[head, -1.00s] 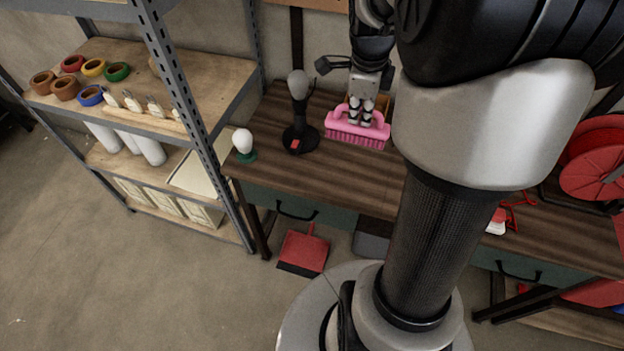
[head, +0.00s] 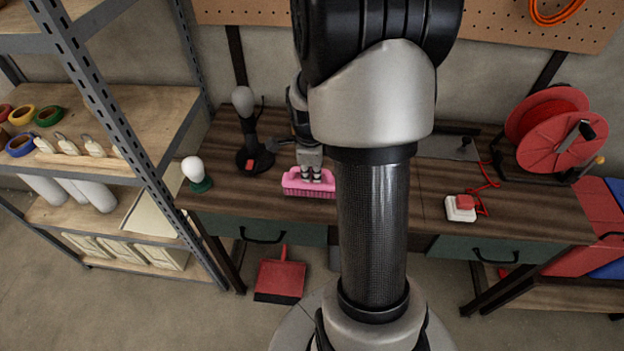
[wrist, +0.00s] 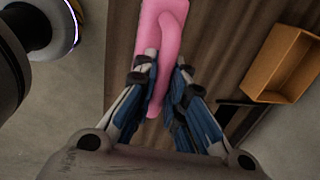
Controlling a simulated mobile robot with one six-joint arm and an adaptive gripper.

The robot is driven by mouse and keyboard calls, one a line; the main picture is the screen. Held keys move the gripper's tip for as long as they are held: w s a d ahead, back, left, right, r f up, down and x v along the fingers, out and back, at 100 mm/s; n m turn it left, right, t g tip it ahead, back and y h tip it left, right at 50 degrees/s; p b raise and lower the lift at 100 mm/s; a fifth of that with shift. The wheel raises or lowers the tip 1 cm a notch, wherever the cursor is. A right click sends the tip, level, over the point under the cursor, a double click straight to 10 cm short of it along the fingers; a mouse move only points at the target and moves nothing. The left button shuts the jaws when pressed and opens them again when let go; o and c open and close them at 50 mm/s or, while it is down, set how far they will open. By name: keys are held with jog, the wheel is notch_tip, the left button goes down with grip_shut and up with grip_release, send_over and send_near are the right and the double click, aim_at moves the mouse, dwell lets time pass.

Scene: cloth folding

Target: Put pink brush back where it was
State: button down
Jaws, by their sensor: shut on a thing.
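The pink brush (head: 309,188) has a looped handle and bristles facing down. It is at the front part of the wooden workbench (head: 400,203), to the right of the grey-headed black stand. I cannot tell whether its bristles touch the bench top. My gripper (head: 313,175) is above the brush and shut on its handle. In the wrist view the brush (wrist: 165,40) runs up from between the fingers of my gripper (wrist: 163,75). My arm hides part of the bench to the right of the brush.
A black stand with a grey head (head: 243,104) and a white bulb on a green base (head: 195,172) are left of the brush. A red cable reel (head: 548,130) and white-red box (head: 461,207) are at right. An orange tray (wrist: 285,65) shows in the wrist view. A red dustpan (head: 280,278) lies on the floor.

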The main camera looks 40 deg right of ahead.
aim_at(312, 179)
jog(key=shift+f+b, duration=0.3)
jog(key=shift+f, duration=1.15)
jog(key=shift+f, duration=0.1)
jog(key=c, duration=1.6)
grip_release()
jog(key=shift+c, duration=0.2)
